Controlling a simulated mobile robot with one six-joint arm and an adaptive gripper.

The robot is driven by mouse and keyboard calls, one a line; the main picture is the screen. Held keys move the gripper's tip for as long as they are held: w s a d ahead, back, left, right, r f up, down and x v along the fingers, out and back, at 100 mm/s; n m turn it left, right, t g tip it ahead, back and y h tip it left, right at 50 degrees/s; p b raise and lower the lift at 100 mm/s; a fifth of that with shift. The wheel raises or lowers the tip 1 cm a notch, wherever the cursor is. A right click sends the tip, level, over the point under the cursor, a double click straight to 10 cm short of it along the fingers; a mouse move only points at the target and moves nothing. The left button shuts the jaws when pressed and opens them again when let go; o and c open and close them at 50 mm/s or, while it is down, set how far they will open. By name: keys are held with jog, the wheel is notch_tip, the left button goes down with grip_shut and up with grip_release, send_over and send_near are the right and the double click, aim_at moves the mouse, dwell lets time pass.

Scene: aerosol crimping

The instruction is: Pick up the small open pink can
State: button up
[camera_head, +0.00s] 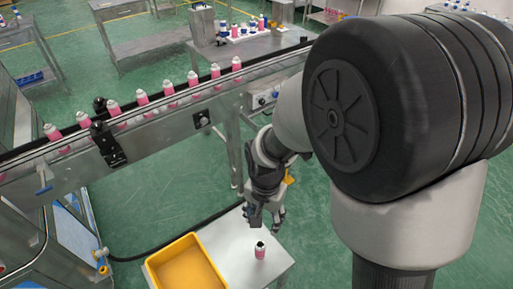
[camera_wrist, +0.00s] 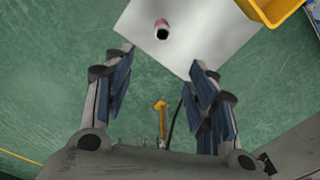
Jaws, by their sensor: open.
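The small open pink can (camera_head: 260,251) stands upright on a small white table (camera_head: 232,252), right of a yellow bin. In the wrist view the can (camera_wrist: 161,24) is seen from above, with a dark open top and a pink side. It stands beyond my fingertips, roughly centred between them. My gripper (camera_head: 264,222) is above the table in the head view, a little above and beside the can. In the wrist view my gripper (camera_wrist: 160,68) is open, with its two fingers wide apart and nothing between them.
The yellow bin (camera_head: 186,265) lies left of the can on the same table; part of it shows in the wrist view (camera_wrist: 268,10). A conveyor (camera_head: 160,118) carrying several pink-and-white cans runs behind. A grey table (camera_head: 248,46) with more cans stands farther back.

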jog(key=b, duration=0.4)
send_near(260, 245)
notch_tip(260, 245, down, 5)
jog(key=shift+w+d+f, duration=0.1)
jog(key=shift+w+f, duration=0.05)
jog(key=shift+w, duration=0.05)
jog(key=shift+f+b, duration=1.15)
jog(key=shift+f, duration=1.7)
jog(key=shift+r, duration=0.1)
jog(key=shift+c, duration=0.3)
jog(key=c, duration=0.9)
